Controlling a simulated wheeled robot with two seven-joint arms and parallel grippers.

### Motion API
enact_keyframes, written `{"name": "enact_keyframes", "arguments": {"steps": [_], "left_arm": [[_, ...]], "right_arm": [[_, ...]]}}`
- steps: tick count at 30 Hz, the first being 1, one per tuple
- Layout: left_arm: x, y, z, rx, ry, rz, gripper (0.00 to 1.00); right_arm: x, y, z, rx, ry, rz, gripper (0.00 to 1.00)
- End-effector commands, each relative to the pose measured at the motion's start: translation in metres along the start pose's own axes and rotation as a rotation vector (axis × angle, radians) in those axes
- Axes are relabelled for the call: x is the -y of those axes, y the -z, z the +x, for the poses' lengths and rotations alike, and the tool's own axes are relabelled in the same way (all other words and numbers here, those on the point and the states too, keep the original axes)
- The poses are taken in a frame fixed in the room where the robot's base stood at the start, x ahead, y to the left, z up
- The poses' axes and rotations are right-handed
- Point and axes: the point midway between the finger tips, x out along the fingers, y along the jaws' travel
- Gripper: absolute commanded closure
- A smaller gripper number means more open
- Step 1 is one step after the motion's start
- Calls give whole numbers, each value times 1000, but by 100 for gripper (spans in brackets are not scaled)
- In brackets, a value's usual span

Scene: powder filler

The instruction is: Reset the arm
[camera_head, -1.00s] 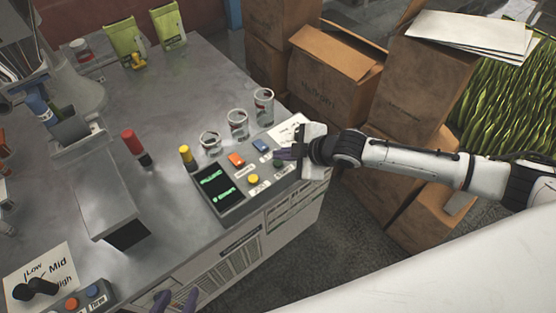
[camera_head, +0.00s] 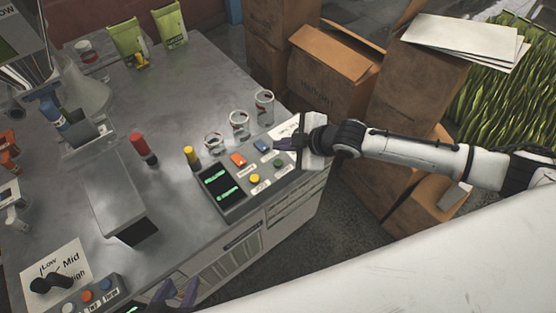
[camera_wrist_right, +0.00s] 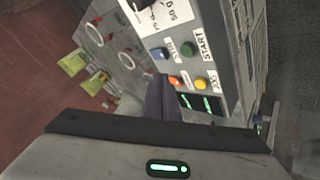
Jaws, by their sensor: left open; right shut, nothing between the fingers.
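My right gripper (camera_head: 284,145) reaches in from the right in the head view. Its dark fingers are shut and empty, above the right end of the button panel (camera_head: 206,202). In the right wrist view the shut fingers (camera_wrist_right: 160,99) point at the panel with its blue button (camera_wrist_right: 160,53), green button (camera_wrist_right: 188,49), orange button (camera_wrist_right: 175,82) and yellow button (camera_wrist_right: 200,84). Whether the fingers touch the panel cannot be told. My left gripper (camera_head: 174,296) shows only its purple fingertips at the bottom edge of the head view. They are spread apart, with nothing seen between them.
Several glass beakers (camera_head: 239,124) stand behind the panel. Red (camera_head: 142,147) and yellow-capped (camera_head: 191,156) indicator posts stand left of it. A metal powder machine (camera_head: 120,205) fills the left side. Cardboard boxes (camera_head: 330,75) stand beyond the table's right edge.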

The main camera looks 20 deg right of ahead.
Motion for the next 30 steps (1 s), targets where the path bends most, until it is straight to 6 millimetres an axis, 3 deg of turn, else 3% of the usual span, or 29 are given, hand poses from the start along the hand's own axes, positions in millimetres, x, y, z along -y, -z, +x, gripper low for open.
{"name": "enact_keyframes", "arguments": {"steps": [18, 23, 27, 30], "left_arm": [[1, -1, 1, -3, 1, -5, 56], [5, -7, 3, 5, 7, -6, 56], [5, -7, 3, 5, 7, -5, 56], [5, -6, 3, 4, 7, -5, 56]], "right_arm": [[1, 1, 0, -1, 1, 1, 100], [49, 29, 8, -73, 31, 102, 100], [103, 59, 6, -150, 44, 284, 100], [134, 66, -1, -176, 32, 444, 100]]}}
